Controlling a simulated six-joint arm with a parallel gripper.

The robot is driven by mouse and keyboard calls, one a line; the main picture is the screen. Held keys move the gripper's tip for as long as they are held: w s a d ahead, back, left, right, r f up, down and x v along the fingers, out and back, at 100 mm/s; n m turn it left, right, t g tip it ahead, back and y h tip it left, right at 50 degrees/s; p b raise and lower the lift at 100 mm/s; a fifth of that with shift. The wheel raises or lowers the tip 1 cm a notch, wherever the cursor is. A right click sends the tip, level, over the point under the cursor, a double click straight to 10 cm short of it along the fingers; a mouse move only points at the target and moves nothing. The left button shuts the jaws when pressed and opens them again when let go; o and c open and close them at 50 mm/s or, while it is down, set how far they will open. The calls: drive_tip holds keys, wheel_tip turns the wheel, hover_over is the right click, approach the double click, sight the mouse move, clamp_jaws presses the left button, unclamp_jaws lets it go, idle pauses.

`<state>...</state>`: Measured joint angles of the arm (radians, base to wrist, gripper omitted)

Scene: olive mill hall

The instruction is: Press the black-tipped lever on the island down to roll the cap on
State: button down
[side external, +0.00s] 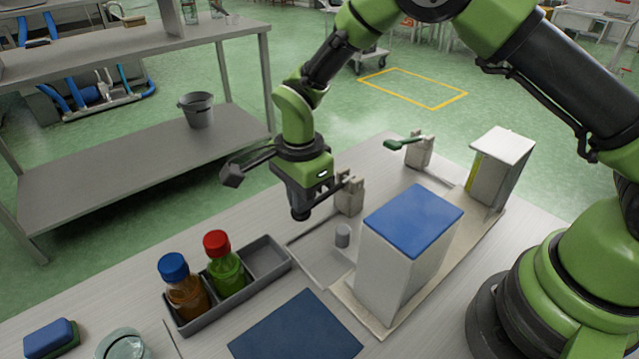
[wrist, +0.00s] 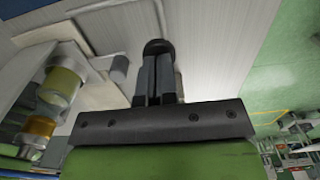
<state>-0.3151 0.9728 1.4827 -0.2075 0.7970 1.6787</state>
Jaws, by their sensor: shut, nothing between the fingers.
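My gripper (side external: 300,204) hangs fingers down over the near left side of the island (side external: 345,290). Its fingers are together in the wrist view (wrist: 157,78). A round black tip (wrist: 158,47) shows right at the fingertips in the wrist view, appearing to touch or nearly touch them. The lever's arm is mostly hidden behind my gripper. A beige bracket (side external: 351,196) stands just right of the gripper. A short grey cylinder (side external: 342,236) stands on the island below and right of the gripper. A second lever with a green handle (side external: 398,144) sits farther back.
A blue-topped white block (side external: 413,208) stands close right of the gripper; another white block (side external: 502,165) is behind it. A grey tray (side external: 268,258) holds a red-capped bottle (side external: 225,265) and a blue-capped bottle (side external: 183,288). A dark blue mat (side external: 295,330) lies in front.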

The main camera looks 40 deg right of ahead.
drive_tip(key=shift+r, duration=2.55)
wheel_tip(320, 180, up, 5)
